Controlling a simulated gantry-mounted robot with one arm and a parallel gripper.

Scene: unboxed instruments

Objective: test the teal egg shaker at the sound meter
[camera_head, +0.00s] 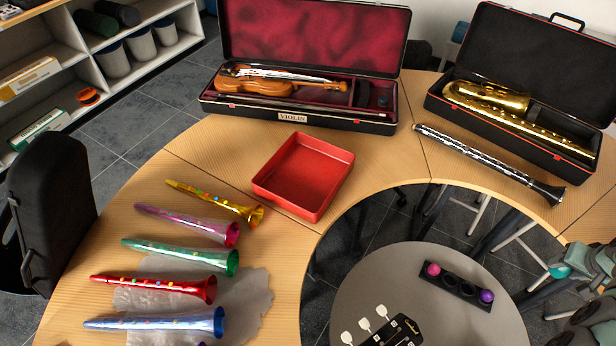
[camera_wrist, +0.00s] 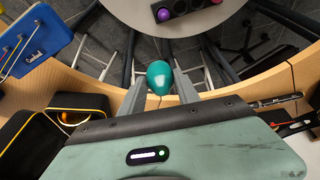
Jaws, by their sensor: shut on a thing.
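The teal egg shaker (camera_wrist: 160,77) is held between the two fingers of my gripper (camera_wrist: 160,88) in the wrist view. In the head view my gripper (camera_head: 562,280) is at the right edge, with a bit of the teal egg (camera_head: 560,271) showing at its tip. The rest of the egg is hidden there. A black holder (camera_head: 463,286) on the grey round table carries a pink egg (camera_head: 433,269) and a purple egg (camera_head: 487,296). I cannot make out a sound meter in either view.
The curved wooden table holds a red tray (camera_head: 304,174), an open violin case (camera_head: 301,123), an open saxophone case (camera_head: 515,128), a clarinet (camera_head: 487,163) and several coloured horns. A guitar headstock (camera_head: 400,332) reaches over the round table (camera_head: 362,283). A blue case (camera_wrist: 38,42) shows in the wrist view.

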